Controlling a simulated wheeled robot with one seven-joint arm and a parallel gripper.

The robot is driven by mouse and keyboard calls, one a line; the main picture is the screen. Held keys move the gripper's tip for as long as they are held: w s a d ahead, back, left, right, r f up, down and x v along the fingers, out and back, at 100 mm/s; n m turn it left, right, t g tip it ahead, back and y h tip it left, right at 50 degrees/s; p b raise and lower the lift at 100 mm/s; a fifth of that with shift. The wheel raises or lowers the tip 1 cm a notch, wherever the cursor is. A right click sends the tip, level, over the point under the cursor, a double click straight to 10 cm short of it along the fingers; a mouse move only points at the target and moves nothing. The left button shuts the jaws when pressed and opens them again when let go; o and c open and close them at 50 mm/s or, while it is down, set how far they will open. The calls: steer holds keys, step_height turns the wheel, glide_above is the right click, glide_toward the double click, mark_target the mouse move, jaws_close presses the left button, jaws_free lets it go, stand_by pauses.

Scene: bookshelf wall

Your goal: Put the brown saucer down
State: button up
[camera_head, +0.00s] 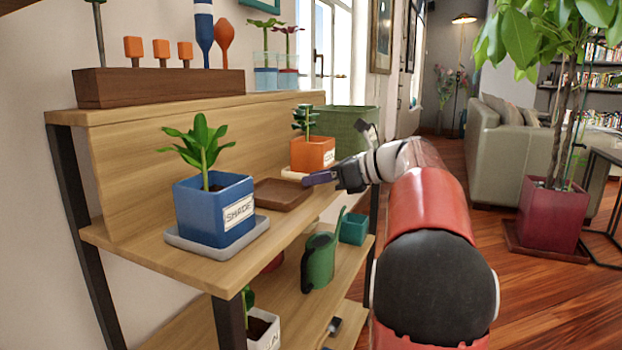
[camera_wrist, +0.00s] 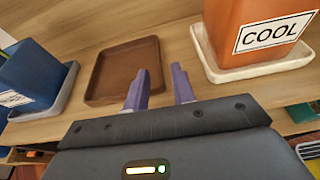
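The brown saucer (camera_head: 283,194) lies flat on the wooden shelf, between the blue pot on the left and the orange pot on the right. It is empty. In the wrist view the saucer (camera_wrist: 124,72) is just ahead of my gripper (camera_wrist: 160,86), whose two purple fingers stand apart with nothing between them. In the head view my gripper (camera_head: 306,180) is at the saucer's right side, over the shelf. The fingertips appear near the saucer's near right corner; I cannot tell whether they touch it.
The blue pot (camera_head: 214,208) stands on a grey saucer (camera_head: 179,243). The orange pot (camera_head: 312,153) stands on a white saucer (camera_wrist: 236,73), close to my right finger. A green watering can (camera_head: 318,262) is on the shelf below. Bare wood (camera_head: 228,268) lies along the front edge.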

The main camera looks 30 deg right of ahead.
steer(key=p+v, duration=0.1)
steer(key=v, duration=0.9)
steer(key=shift+p, duration=0.35)
steer(key=shift+s+d, duration=0.1)
